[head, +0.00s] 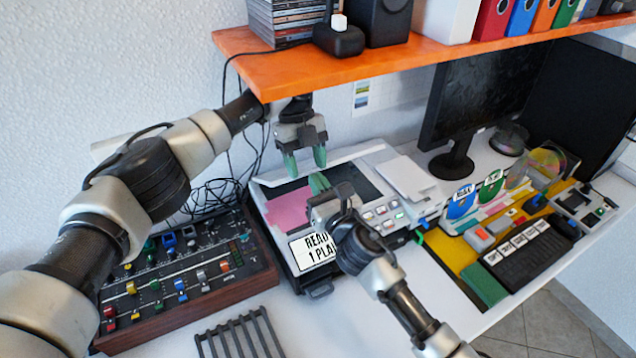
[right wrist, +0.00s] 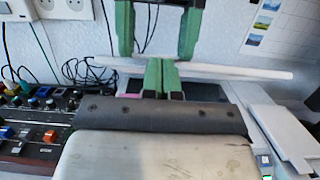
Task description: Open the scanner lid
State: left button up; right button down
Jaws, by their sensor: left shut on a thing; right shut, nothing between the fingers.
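The scanner (head: 350,262) stands in the middle of the table, with dark glass (head: 362,178) and a pink sheet (head: 288,210) showing. The scanner lid is a thin white strip (head: 262,180) along the scanner's back; it shows nearly edge-on in the right wrist view (right wrist: 235,73). My left gripper (head: 305,160) comes down at the lid's edge. Its green fingers stand apart, with their tips at the lid; the exact contact is hidden. My right gripper (head: 318,183) is shut and empty above the glass, its green fingers together in the right wrist view (right wrist: 162,78).
An orange shelf (head: 400,58) hangs above the scanner, close to my left arm. A mixer with coloured knobs (head: 180,285) is left of it, a black rack (head: 240,338) in front. A monitor (head: 480,90) and coloured disc holders (head: 475,200) are at right.

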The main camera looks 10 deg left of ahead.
pick_arm(q)
jog(key=shift+a+f, duration=0.1)
jog(key=shift+f, duration=0.05)
pick_arm(e)
jog(key=shift+w+a+r, duration=0.15)
jog(key=shift+w+r, duration=0.2)
jog(key=shift+r, duration=0.4)
pick_arm(q)
jog(key=o, duration=1.3)
pick_arm(e)
jog(key=shift+a, duration=0.2)
pick_arm(q)
jog(key=shift+w, duration=0.1)
pick_arm(e)
jog(key=shift+d+f, duration=0.1)
jog(key=shift+f, duration=0.05)
